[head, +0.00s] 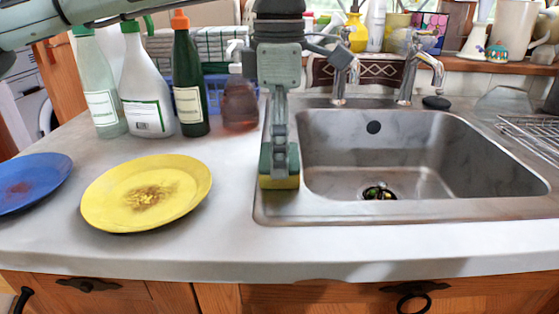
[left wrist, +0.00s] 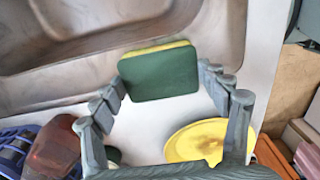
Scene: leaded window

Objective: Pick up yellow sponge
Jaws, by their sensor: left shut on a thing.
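The sponge (head: 280,182) has a yellow layer and a green layer. It is at the left rim of the sink, on the counter side, below my left gripper (head: 279,150). In the left wrist view the sponge (left wrist: 160,72) shows its broad green face, with a thin yellow edge on top. There my left gripper (left wrist: 163,82) has one finger at each side of the sponge and is shut on it. I cannot tell whether the sponge still touches the surface below. My right gripper is not in view.
The steel sink (head: 420,208) lies to the right. A yellow plate (head: 105,205) with brown residue and a blue plate (head: 45,172) lie on the left counter. Several bottles, including a dark green one (head: 188,75), stand behind. Twin taps (head: 408,75) rise behind the sink. The counter's front strip is clear.

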